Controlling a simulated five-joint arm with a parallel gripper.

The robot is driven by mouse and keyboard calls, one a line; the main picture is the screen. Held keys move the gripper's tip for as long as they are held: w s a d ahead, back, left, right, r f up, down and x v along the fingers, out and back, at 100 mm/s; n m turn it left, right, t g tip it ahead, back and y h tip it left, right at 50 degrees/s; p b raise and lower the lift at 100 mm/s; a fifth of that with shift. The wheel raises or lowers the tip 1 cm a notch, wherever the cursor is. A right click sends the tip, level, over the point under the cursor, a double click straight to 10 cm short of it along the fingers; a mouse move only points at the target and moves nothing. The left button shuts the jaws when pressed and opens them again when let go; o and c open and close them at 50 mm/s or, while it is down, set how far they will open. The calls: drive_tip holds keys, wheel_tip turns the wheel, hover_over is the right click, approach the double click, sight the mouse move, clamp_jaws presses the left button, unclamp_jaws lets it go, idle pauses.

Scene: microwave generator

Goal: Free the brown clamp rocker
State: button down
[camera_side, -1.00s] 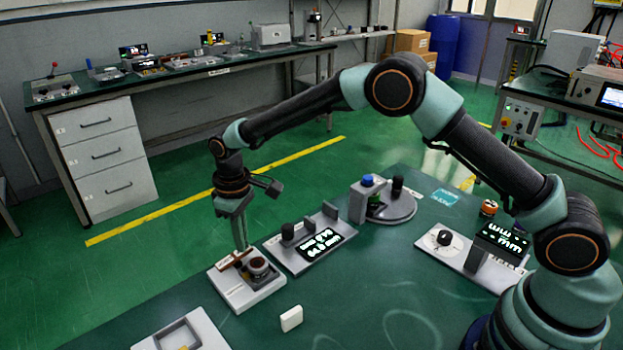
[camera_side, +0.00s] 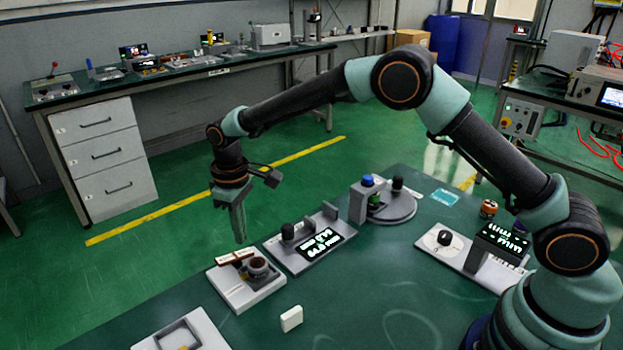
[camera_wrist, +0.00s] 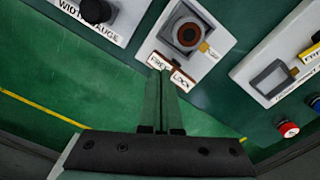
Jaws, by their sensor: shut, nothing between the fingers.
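The brown clamp rocker (camera_side: 236,257) lies along the back edge of a light grey fixture (camera_side: 246,293) in the side view. In the wrist view the rocker (camera_wrist: 172,70) carries a FREE label at its left end and a LOCK label at its right. Beside it on the fixture is a dark holder with a round brown-rimmed part (camera_wrist: 188,34). My gripper (camera_side: 240,241) points down, shut and empty, just above and behind the rocker. In the wrist view its fingertips (camera_wrist: 160,73) overlap the labels' near edge; contact is not clear.
A width gauge (camera_side: 309,242) stands right of the fixture in the side view. A white block (camera_side: 291,318) lies in front on the green table. A grey framed fixture (camera_side: 200,333) is at the lower left. A round turntable unit (camera_side: 392,207) stands further back.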

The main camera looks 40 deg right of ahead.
drive_tip(key=shift+r, duration=2.1)
drive_tip(key=s+d+r+m+t, duration=0.3)
drive_tip(key=s+d+r, duration=0.4)
drive_tip(key=d+r, duration=0.45)
drive_tip(key=s+d+r+m+t, duration=0.1)
drive_tip(key=s+d, duration=0.2)
drive_tip(key=s, duration=0.4)
drive_tip(key=s+d+r+m+t, duration=0.1)
drive_tip(key=s+d+m, duration=0.1)
drive_tip(key=s+d, duration=0.2)
drive_tip(key=s, duration=0.3)
drive_tip(key=shift+s+t, duration=0.15)
drive_tip(key=shift+t, duration=0.15)
